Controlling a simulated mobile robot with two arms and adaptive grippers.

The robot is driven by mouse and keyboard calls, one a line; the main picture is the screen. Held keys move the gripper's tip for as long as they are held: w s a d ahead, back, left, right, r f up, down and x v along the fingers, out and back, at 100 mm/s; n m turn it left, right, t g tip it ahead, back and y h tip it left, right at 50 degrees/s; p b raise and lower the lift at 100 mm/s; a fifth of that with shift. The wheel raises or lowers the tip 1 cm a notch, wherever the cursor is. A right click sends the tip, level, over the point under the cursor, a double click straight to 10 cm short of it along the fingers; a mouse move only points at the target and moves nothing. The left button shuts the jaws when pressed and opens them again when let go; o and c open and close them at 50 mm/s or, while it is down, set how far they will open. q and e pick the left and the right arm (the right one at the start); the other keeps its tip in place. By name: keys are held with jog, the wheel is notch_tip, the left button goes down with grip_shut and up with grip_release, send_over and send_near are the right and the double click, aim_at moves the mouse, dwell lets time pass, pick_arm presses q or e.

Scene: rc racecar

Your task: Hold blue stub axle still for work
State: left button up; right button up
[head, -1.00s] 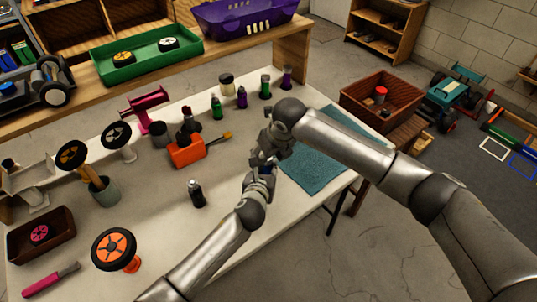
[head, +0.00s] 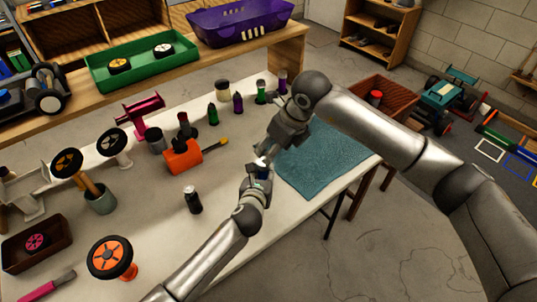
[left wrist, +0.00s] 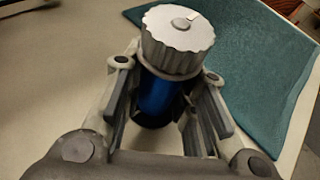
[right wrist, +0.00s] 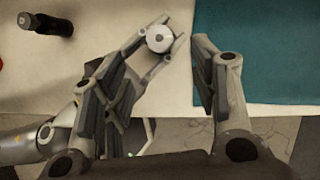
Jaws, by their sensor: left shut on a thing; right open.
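The blue stub axle (left wrist: 155,98) stands roughly upright between the fingers of my left gripper (left wrist: 165,110), which is shut on it. A grey ribbed cap (left wrist: 178,42) sits on its top end. In the head view my left gripper (head: 258,174) is near the table's front edge, and its fingers partly hide the axle. The cap's round top also shows in the right wrist view (right wrist: 160,39). My right gripper (head: 266,150) is open just above the cap. In the right wrist view its open fingers (right wrist: 152,60) spread to either side of the cap, apparently holding nothing.
A teal mat (head: 320,155) lies right of the grippers. A dark bottle (head: 193,199) stands to their left, with an orange container (head: 183,158) behind it. Several small bottles stand at the table's back. A wheel on an orange stand (head: 112,258) is at front left.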

jog(key=shift+v, duration=1.9)
jog(key=w+a+n+g+h, duration=0.3)
jog(key=w+a+n, duration=0.1)
jog(key=n, duration=1.1)
notch_tip(320, 180, down, 11)
jog(key=shift+f, duration=0.15)
